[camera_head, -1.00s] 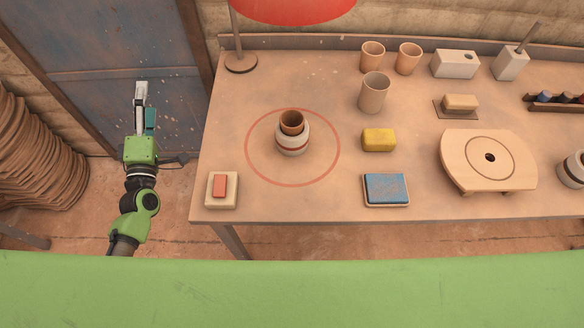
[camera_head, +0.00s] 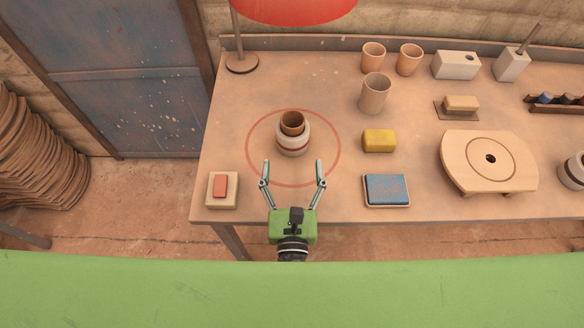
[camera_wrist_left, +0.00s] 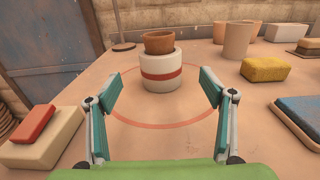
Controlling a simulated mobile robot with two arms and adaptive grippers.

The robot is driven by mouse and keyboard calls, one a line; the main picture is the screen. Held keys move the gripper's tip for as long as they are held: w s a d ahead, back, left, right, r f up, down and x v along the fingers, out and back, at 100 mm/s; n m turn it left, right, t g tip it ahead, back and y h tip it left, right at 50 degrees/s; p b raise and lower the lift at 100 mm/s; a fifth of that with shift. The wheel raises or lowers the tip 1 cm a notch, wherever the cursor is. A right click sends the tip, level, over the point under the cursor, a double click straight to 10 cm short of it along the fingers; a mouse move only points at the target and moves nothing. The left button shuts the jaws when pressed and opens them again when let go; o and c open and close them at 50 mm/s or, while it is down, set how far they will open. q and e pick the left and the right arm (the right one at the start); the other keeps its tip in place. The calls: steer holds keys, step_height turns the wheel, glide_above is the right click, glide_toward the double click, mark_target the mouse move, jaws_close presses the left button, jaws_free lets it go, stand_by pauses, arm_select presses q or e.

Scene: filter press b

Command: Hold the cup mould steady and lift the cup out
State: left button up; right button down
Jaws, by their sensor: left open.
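The cup mould (camera_head: 293,145) is a pale round block with a red band, standing upright inside a red circle drawn on the table. The brown cup (camera_head: 292,122) sits in its top with the rim standing above it. Both also show in the left wrist view, the mould (camera_wrist_left: 161,76) below the cup (camera_wrist_left: 159,41). My left gripper (camera_head: 292,166) is wide open and empty, just in front of the mould, with its fingers pointing at it and apart from it. In the left wrist view its fingers (camera_wrist_left: 163,88) frame the mould from both sides. My right gripper is not in view.
A pale block with a red piece (camera_head: 220,188) lies left of the gripper. A yellow sponge (camera_head: 379,140) and a blue pad (camera_head: 386,189) lie to the right. Several cups stand behind, and a red lamp (camera_head: 293,10) hangs over the back.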

mark_target(293, 139)
arm_select(q)
steer(key=w, duration=1.2)
steer(key=shift+f, duration=0.1)
steer(key=shift+s, duration=0.1)
steer(key=c, duration=1.5)
steer(key=shift+o, duration=0.2)
